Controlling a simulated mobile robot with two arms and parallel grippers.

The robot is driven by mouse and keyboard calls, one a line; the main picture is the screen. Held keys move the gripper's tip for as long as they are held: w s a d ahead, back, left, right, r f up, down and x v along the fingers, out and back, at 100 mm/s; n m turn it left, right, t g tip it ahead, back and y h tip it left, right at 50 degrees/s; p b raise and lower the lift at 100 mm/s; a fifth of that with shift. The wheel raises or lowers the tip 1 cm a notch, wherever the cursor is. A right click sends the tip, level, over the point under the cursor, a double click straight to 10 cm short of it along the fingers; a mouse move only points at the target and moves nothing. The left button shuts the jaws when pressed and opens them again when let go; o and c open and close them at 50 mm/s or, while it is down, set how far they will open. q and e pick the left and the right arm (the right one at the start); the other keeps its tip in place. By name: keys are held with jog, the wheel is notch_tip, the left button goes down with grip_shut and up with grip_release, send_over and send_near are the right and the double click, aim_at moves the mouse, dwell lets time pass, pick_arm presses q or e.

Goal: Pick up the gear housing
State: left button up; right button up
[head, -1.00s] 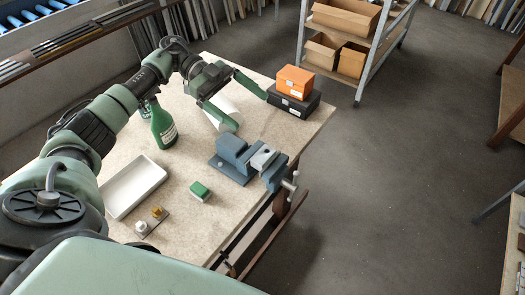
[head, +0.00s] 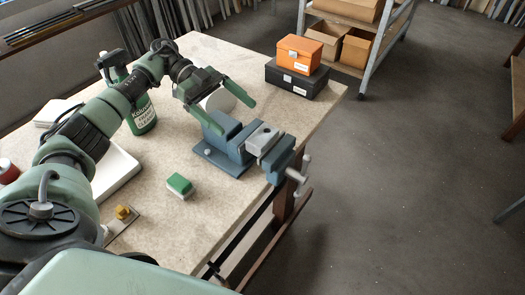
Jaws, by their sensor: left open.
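A light grey part (head: 262,139), which looks like the gear housing, sits between the jaws of the blue-grey vise (head: 225,160) at the bench's right edge. My left gripper (head: 238,118) is open, its two green fingers spread wide and pointing down to the right. It is above and behind the vise, up and left of the grey part. Nothing is gripped between its fingers. My right gripper is not in view.
An orange box (head: 300,54) on a black box (head: 291,82) stands at the bench's far right corner. A green bottle (head: 141,112) is beside my left arm. A green-and-white block (head: 179,185), a white tray (head: 118,172) and a brass knob (head: 123,211) lie nearer. Bare bench lies around the block.

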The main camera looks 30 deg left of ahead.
aim_at(264, 135)
pick_arm(q)
jog(key=p+x, duration=0.1)
jog(key=x, duration=0.1)
jog(key=p+x, duration=0.1)
jog(key=x, duration=0.2)
jog(key=p+x, duration=0.1)
jog(key=x, duration=0.1)
jog(key=shift+w+d, duration=0.3)
jog(key=shift+d, duration=0.05)
jog(key=shift+d+f, duration=0.1)
jog(key=shift+d, duration=0.05)
jog(key=c, duration=2)
jog(key=shift+o, duration=0.2)
notch_tip(264, 135, up, 20)
jog(key=b, duration=0.1)
jog(key=shift+b, duration=0.35)
